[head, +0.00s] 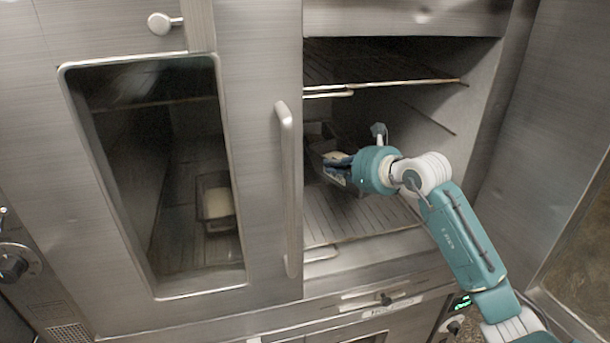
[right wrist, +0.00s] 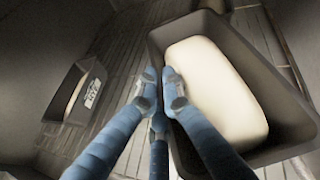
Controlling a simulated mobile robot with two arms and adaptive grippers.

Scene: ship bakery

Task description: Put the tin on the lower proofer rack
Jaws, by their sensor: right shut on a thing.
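The tin, a dark loaf tin (right wrist: 272,45) with pale dough, fills the right of the right wrist view. My right gripper (right wrist: 162,85) is shut on its near long wall, one finger over the dough side. In the head view my right gripper (head: 336,168) reaches into the open right side of the proofer, and the dark tin (head: 318,132) shows only partly beside the door edge. It is over the lower rack (head: 345,218); I cannot tell whether it touches the rack. My left gripper is not in view.
A second tin with dough (head: 203,205) stands on the left of the lower level, behind the door glass; it also shows in the right wrist view (right wrist: 58,95). The upper rack (head: 390,84) is above my gripper. The door handle (head: 288,190) is left of the opening.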

